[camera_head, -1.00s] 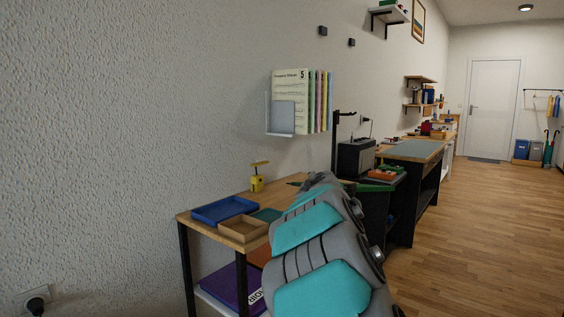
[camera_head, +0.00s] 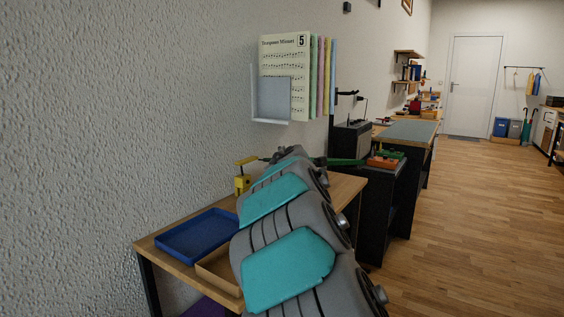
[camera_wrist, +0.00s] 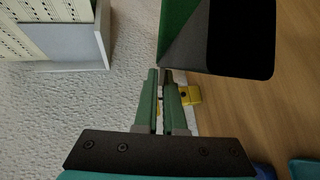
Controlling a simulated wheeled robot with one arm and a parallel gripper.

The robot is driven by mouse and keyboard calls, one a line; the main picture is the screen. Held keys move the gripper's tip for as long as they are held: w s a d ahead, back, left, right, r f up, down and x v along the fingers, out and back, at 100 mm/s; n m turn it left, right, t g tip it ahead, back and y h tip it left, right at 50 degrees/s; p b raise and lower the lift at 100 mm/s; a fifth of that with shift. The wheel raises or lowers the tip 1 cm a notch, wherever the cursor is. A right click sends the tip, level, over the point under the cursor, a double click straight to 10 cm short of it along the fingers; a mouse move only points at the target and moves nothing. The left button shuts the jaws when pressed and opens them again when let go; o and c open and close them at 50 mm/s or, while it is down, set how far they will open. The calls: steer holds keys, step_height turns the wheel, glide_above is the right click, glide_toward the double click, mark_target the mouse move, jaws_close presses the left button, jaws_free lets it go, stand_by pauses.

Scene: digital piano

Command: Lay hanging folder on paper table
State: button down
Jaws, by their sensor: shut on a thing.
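My gripper (camera_wrist: 160,75) is shut on a green hanging folder, a flat dark green and black sheet (camera_wrist: 215,35) whose near corner is at the fingertips in the wrist view. In the head view the folder shows as a thin green strip (camera_head: 343,162) to the right of my gripper, above the table's far end. The paper table (camera_head: 347,190) has a wooden top and stands against the left wall. My arm hides much of its top and the fingertips in the head view.
A blue tray (camera_head: 197,236) and a brown tray (camera_head: 216,272) lie on the table's near part. A yellow tool (camera_head: 242,180) stands near the wall. A wall rack (camera_head: 271,100) holds sheet music above. A dark stand with an amplifier (camera_head: 352,139) is beyond; floor at right is clear.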

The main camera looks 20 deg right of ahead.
steer(key=shift+s, duration=0.1)
step_height(320, 180, down, 7)
steer(key=b, duration=0.6)
steer(key=shift+s+f+b, duration=0.1)
steer(key=shift+f+b, duration=0.05)
steer(key=shift+b, duration=0.2)
steer(key=c, duration=0.9)
jaws_free()
steer(key=shift+v, duration=2.5)
steer(key=shift+s, duration=0.1)
